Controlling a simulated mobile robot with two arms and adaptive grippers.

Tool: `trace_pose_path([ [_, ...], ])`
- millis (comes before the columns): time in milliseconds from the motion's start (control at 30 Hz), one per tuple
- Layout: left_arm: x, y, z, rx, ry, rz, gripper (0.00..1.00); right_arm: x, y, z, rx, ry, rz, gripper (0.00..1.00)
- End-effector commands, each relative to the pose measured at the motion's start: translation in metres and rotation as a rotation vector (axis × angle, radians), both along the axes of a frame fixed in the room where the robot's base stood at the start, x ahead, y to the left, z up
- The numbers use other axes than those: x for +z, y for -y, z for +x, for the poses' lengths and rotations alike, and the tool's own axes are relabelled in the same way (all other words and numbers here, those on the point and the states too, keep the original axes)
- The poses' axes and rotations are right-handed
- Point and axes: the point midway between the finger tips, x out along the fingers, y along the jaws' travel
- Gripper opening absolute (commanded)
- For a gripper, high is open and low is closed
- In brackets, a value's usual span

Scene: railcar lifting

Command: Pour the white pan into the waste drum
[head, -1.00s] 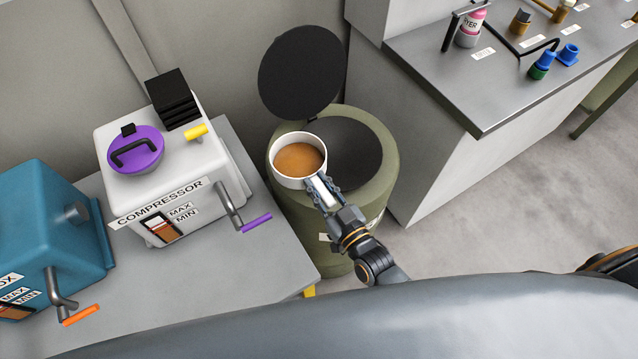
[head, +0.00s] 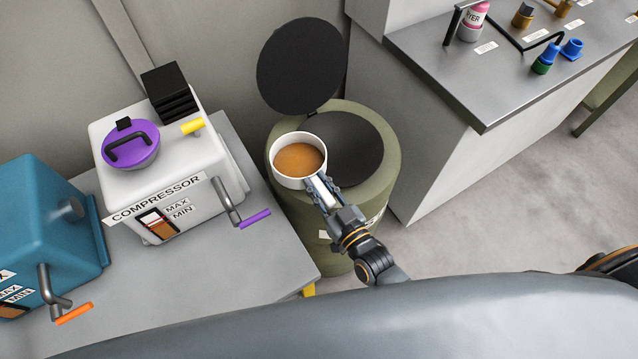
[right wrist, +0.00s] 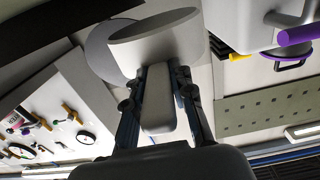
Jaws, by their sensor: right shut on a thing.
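The white pan (head: 283,179) holds a brown liquid and looks about level. My right gripper (head: 320,189) is shut on its handle; the right wrist view shows the handle (right wrist: 158,100) between the two fingers, with the pan body (right wrist: 155,42) beyond them. The olive-green waste drum (head: 372,203) stands with its round dark lid (head: 301,65) raised at the back. The pan is over the left part of the drum's top and hides some of its rim. The dark top of the drum (head: 350,150) shows to the right of the pan. My left gripper is not in view.
A white compressor (head: 160,180) with a purple cap and purple-handled crank stands on a grey table (head: 235,285) left of the drum. A teal box (head: 40,235) is further left. A grey counter (head: 480,90) with bottles and tools is at right. Open floor lies right of the drum.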

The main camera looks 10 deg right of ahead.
Motion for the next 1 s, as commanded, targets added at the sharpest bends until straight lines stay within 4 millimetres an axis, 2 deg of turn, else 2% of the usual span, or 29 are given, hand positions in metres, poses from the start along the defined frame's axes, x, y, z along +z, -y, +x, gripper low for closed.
trace_pose_path([
  [300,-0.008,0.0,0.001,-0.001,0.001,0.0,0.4,-0.008,0.0,0.0,0.0,0.002,0.001,0.0],
  [1000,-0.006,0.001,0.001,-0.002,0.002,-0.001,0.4,0.004,0.012,0.005,0.0,-0.047,0.139,0.0],
])
